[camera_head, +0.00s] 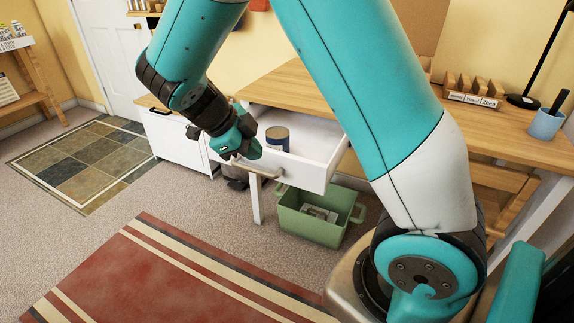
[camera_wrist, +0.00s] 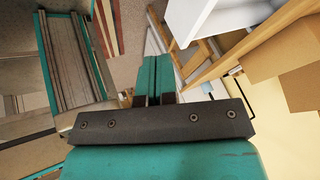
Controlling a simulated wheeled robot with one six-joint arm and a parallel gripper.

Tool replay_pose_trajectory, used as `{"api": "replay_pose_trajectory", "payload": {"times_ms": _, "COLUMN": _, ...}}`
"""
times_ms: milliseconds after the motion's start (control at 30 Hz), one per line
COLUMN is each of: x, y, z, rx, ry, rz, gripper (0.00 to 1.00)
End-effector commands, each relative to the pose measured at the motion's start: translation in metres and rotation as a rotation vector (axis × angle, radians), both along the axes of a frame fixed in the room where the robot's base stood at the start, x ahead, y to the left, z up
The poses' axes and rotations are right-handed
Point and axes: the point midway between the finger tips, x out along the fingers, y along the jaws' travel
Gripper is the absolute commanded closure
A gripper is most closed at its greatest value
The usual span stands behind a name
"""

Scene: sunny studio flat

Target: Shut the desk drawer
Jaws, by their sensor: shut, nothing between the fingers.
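The white desk drawer (camera_head: 318,172) stands pulled out from the wooden desk (camera_head: 285,84) in the head view. A dark blue tin with a tan lid (camera_head: 277,139) stands inside it. A pale bar handle (camera_head: 264,172) is on the drawer's front. My gripper (camera_head: 252,150) is shut and empty, at the drawer's front left corner near the handle. I cannot tell whether it touches the drawer. In the wrist view the closed teal fingers (camera_wrist: 156,76) point away from the camera. My arm hides part of the desk and drawer.
A green crate (camera_head: 315,222) sits on the floor below the drawer. A white cabinet (camera_head: 180,141) stands behind my gripper. A red striped rug (camera_head: 150,275) covers the front floor. The desk top holds a wooden organiser (camera_head: 474,92) and a blue cup (camera_head: 545,124).

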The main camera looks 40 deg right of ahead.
Motion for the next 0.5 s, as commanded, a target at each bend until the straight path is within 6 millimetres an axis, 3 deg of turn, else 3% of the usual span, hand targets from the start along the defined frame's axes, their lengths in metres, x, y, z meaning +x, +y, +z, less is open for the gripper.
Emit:
{"api": "replay_pose_trajectory", "payload": {"times_ms": 100, "x": 0.003, "y": -0.006, "z": -0.006, "rx": -0.069, "ry": -0.057, "rz": -0.124, "gripper": 1.00}}
{"api": "replay_pose_trajectory", "payload": {"times_ms": 267, "x": 0.002, "y": -0.015, "z": -0.016, "rx": -0.094, "ry": -0.077, "rz": -0.166, "gripper": 1.00}}
{"api": "replay_pose_trajectory", "payload": {"times_ms": 500, "x": -0.008, "y": -0.041, "z": -0.054, "rx": -0.092, "ry": -0.073, "rz": -0.166, "gripper": 1.00}}
